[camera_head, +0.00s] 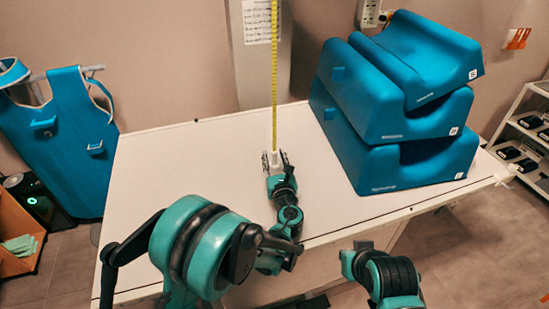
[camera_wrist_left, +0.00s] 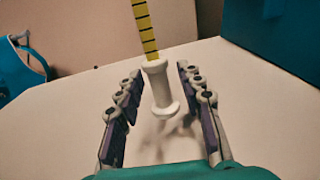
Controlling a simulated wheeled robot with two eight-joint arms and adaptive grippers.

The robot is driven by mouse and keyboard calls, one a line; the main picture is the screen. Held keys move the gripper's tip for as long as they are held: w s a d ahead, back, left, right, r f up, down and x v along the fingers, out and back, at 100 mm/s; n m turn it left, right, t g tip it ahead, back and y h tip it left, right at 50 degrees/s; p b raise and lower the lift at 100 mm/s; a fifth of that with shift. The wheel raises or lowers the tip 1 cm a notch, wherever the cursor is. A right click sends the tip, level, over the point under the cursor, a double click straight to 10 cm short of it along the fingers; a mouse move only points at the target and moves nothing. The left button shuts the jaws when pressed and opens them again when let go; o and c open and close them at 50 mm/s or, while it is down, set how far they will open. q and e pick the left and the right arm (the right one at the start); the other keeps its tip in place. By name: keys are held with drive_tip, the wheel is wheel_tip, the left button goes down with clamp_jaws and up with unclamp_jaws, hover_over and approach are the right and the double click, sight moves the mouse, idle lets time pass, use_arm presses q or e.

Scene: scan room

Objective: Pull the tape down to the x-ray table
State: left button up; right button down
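A yellow tape (camera_head: 274,70) with black marks hangs straight down in front of the wall. Its white spool-shaped handle (camera_wrist_left: 160,90) hangs at its lower end, close above the white x-ray table (camera_head: 180,150). My left gripper (camera_head: 275,160) is around the handle. In the left wrist view its two fingers stand open on either side of the handle (camera_wrist_left: 155,105), with gaps showing on both sides. Whether the handle touches the table I cannot tell. My right arm shows at the bottom right of the head view, but its fingertips are not clear.
Several blue foam supports (camera_head: 400,110) are stacked on the right of the table. A blue apron (camera_head: 65,140) hangs at the left. A shelf (camera_head: 525,135) stands at the right. The table's left part is clear.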

use_arm(q)
drive_tip(key=s, duration=0.4)
drive_tip(key=s+d, duration=0.1)
drive_tip(key=s, duration=0.3)
drive_tip(key=s+d, duration=0.1)
drive_tip(key=s, duration=0.3)
